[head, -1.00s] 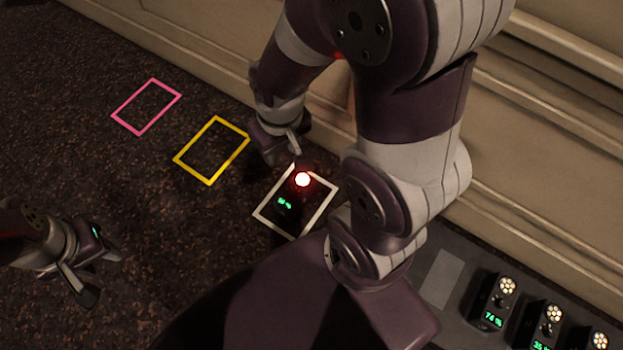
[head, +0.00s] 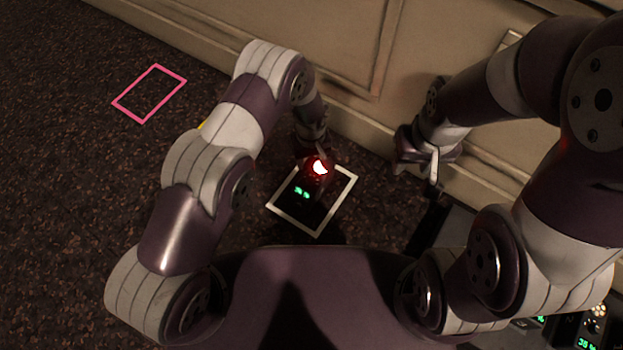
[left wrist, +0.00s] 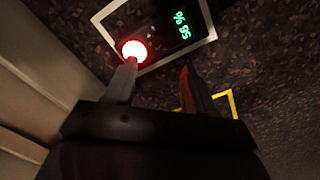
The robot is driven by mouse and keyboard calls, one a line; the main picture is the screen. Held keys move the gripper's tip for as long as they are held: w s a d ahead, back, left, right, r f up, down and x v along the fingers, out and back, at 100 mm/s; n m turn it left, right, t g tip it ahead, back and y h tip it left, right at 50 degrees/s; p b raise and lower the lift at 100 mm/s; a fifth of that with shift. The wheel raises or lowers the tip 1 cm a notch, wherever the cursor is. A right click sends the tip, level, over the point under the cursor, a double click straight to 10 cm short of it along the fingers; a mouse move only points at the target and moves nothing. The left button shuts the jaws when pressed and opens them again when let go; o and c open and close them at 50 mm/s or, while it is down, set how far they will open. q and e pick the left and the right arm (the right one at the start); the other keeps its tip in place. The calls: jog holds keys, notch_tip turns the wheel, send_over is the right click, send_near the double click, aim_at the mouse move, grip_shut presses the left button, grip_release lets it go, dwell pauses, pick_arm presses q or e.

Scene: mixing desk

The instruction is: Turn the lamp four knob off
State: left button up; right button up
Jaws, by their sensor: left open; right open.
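A dark lamp unit with a lit red-white lamp (head: 319,167) and a green percent display (head: 302,192) stands inside the white outlined rectangle (head: 284,215). The lamp (left wrist: 134,50) and display (left wrist: 181,25) also show in the left wrist view. I cannot make out the unit's knob or a number four. My left gripper (head: 321,154) is at the lamp unit, open; in the left wrist view its fingers (left wrist: 156,82) are apart, one tip overlapping the lamp's lower edge. Whether it touches is unclear. My right gripper (head: 433,178) is open and empty, right of the unit.
A pink outlined rectangle (head: 149,93) lies bare at the far left. A yellow outlined one (left wrist: 232,103) is mostly hidden behind my left arm in the head view. More lamp units (head: 592,327) stand at the lower right. A panelled wall (head: 300,40) runs along the back.

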aim_at(310, 178)
pick_arm(q)
notch_tip(310, 178, down, 11)
jog(key=b, duration=0.5)
jog(key=shift+a+b, duration=0.1)
jog(key=shift+b, duration=0.3)
jog(key=shift+r, duration=0.1)
grip_shut()
